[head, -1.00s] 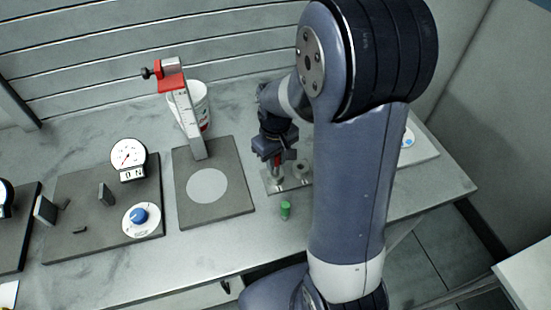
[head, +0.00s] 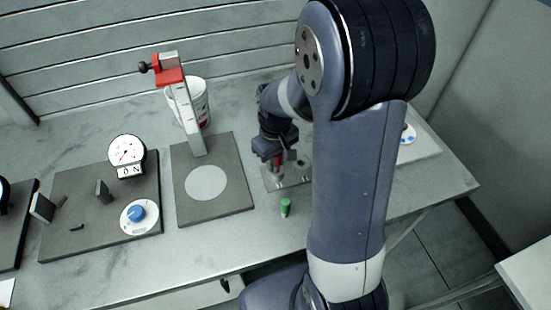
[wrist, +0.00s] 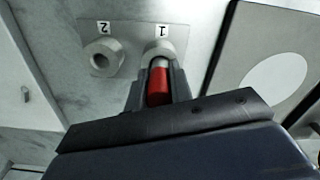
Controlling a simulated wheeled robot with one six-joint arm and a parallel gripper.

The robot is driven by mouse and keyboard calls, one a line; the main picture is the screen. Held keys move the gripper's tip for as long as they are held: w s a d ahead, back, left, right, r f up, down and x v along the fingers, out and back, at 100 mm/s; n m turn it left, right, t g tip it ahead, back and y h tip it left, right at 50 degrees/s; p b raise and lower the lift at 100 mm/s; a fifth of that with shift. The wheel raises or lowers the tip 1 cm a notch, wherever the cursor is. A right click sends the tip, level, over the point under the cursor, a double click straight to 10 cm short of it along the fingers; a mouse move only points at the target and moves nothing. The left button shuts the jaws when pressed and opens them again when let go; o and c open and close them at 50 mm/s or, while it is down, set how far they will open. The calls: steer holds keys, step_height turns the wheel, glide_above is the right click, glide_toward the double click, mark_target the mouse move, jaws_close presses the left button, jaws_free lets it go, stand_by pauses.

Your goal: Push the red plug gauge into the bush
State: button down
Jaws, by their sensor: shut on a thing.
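The red plug gauge (wrist: 158,84) is between the two fingers of my gripper (wrist: 157,92), which is shut on it. Its silver end points at the bush marked 1 (wrist: 161,47) and meets it in the wrist view; how deep it sits I cannot tell. A second bush, marked 2 (wrist: 103,56), stands beside it with an open hole. Both are on a pale metal plate (wrist: 127,32). In the head view my gripper (head: 272,160) is low over this plate (head: 284,186), and a little red shows under it.
A small green plug (head: 285,207) stands on the bench in front of the plate. To the left are a dark base (head: 232,210) with a grey column and red clamp, a white tub (head: 201,100), and a dial gauge (head: 127,153). The bench front is mostly clear.

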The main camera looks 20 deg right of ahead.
steer(key=shift+f+b, duration=0.4)
steer(key=shift+f, duration=0.2)
steer(key=c, duration=1.2)
jaws_free()
steer(key=shift+o, duration=0.2)
steer(key=shift+r, duration=0.1)
step_height(320, 180, up, 11)
steer(key=shift+f+b, duration=0.2)
steer(key=shift+b, duration=0.15)
step_height(320, 180, down, 11)
steer(key=shift+r+p, duration=0.1)
steer(key=shift+p, duration=0.25)
steer(key=shift+r+p, duration=0.4)
steer(key=shift+r, duration=0.1)
